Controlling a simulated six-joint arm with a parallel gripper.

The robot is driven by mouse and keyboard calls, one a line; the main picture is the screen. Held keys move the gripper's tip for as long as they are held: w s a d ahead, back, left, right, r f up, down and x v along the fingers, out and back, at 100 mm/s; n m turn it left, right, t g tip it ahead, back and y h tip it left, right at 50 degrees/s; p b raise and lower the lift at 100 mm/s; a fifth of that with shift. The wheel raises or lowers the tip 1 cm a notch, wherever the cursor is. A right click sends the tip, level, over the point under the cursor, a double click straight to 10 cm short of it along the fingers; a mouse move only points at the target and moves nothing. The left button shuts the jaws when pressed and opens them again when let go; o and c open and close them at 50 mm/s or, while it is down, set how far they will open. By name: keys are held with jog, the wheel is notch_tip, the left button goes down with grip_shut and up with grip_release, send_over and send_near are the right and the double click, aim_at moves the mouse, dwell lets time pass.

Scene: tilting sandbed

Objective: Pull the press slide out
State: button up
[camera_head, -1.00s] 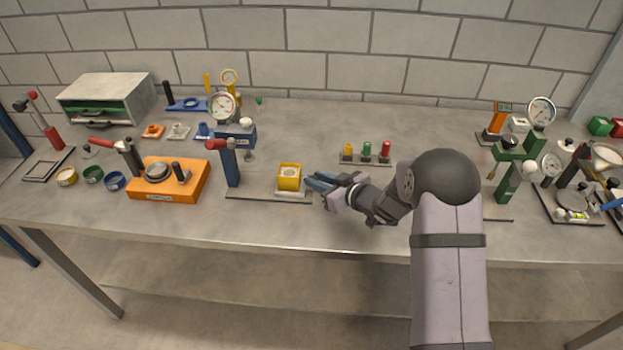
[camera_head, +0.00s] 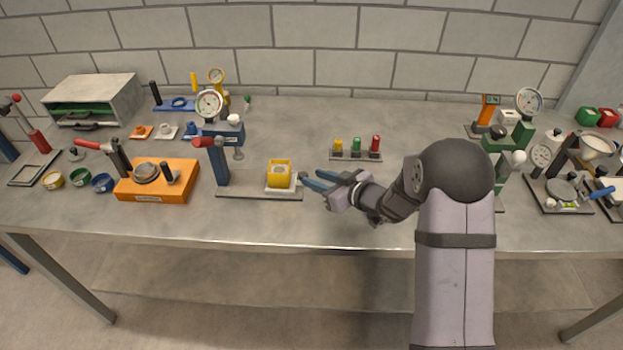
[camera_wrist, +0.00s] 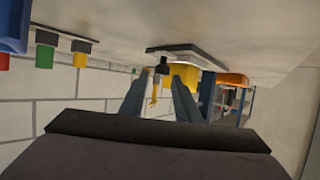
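The press (camera_head: 220,165) is a blue column with a red-tipped lever on a flat grey base plate (camera_head: 235,192). Its pale slide (camera_head: 288,189) lies at the right end of that plate, bearing a yellow block (camera_head: 279,181) with a recess in its top. My gripper (camera_head: 307,180) is just right of the slide, low over the table, with its blue fingers apart. In the wrist view, which is upside down, a dark knob (camera_wrist: 162,66) shows between the open fingers, with the yellow block (camera_wrist: 183,74) behind. Whether the fingers touch the knob cannot be told.
An orange fixture (camera_head: 158,190) stands left of the press, and a dial gauge stand (camera_head: 210,104) behind it. A rack with yellow, green and red pegs (camera_head: 356,155) stands behind my gripper. The table front right of the base plate is clear (camera_head: 330,225).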

jog(key=shift+b+v, duration=0.3)
jog(key=shift+v, duration=1.6)
